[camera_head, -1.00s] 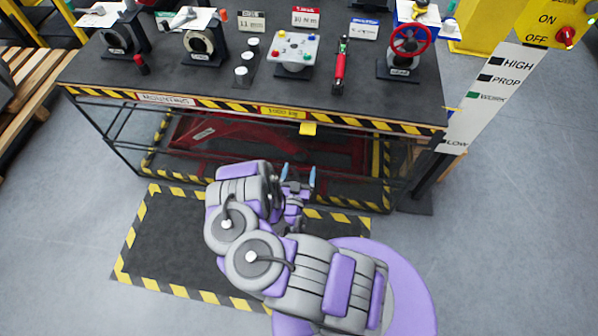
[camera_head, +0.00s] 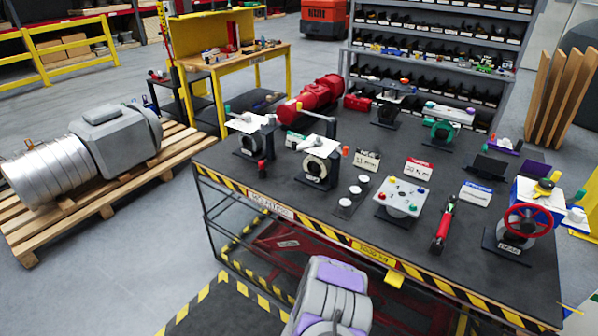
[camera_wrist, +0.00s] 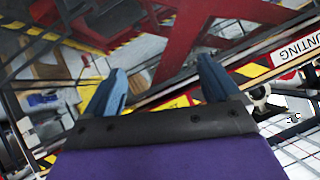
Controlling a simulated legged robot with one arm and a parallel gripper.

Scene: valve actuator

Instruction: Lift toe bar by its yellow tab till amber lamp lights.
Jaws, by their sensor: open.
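The yellow tab (camera_head: 394,279) hangs below the black-and-yellow striped bar (camera_head: 330,234) along the front edge of the dark workbench. I take this striped bar as the toe bar; it looks level. In the wrist view my gripper (camera_wrist: 160,88) is open, its two blue fingers apart with nothing between them. Behind them are a red frame and striped edging, and I cannot pick out the tab there. In the head view only part of my arm shows at the bottom, left of the tab; the gripper is hidden. I cannot make out a lit amber lamp.
The workbench (camera_head: 285,200) carries valves, a red handwheel (camera_head: 527,219), a red-handled tool (camera_head: 444,225) and a button plate (camera_head: 402,197). A red frame (camera_head: 290,243) lies under it. A pallet (camera_head: 110,190) with a grey motor stands left. Floor between pallet and bench is clear.

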